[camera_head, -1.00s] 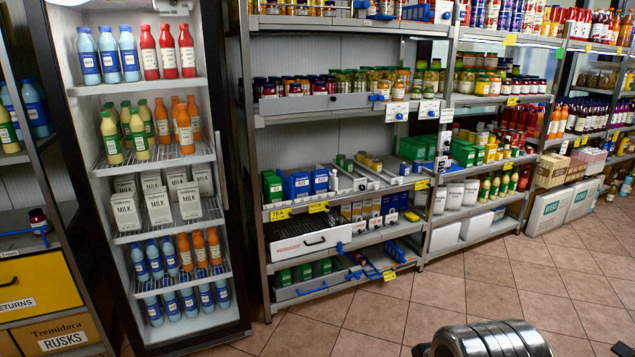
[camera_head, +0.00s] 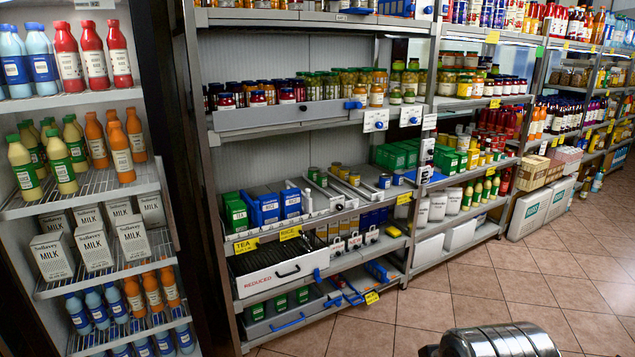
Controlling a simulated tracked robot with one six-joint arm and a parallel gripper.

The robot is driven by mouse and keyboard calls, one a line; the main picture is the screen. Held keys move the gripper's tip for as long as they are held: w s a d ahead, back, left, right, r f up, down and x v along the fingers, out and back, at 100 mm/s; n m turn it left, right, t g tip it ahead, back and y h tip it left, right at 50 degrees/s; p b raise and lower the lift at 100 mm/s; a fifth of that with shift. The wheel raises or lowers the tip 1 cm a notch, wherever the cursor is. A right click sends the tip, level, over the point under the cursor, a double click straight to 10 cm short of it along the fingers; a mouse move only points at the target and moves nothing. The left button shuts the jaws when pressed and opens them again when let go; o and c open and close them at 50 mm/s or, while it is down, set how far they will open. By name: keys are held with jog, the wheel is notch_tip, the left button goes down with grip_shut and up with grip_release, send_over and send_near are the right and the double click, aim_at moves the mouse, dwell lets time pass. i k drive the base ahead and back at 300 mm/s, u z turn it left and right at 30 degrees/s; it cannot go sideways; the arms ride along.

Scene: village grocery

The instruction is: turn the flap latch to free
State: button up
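A long grey flap-like front (camera_head: 270,117) runs along the upper jar shelf of the middle rack. A small blue piece (camera_head: 352,105) sits at its right end and may be the flap latch; its setting is too small to tell. Just right of it, a white plate (camera_head: 376,121) with a small blue knob hangs at the shelf edge, and a similar white plate (camera_head: 410,116) is beside it. I cannot tell for sure which part is the latch. My gripper is not in view; only a rounded metal part shows at the bottom, apart from the shelves.
An open-fronted bottle cooler (camera_head: 165,190) stands at left. On the middle rack's lower shelves are a REDUCED drawer (camera_head: 270,277) and blue-handled bins. Jars stand behind the grey front. Tiled floor (camera_head: 500,285) is clear at front right.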

aim_at(359, 105)
jog(key=z, duration=0.2)
jog(key=i, duration=2.1)
jog(key=u, duration=0.65)
jog(key=i, duration=0.75)
jog(key=u, duration=0.5)
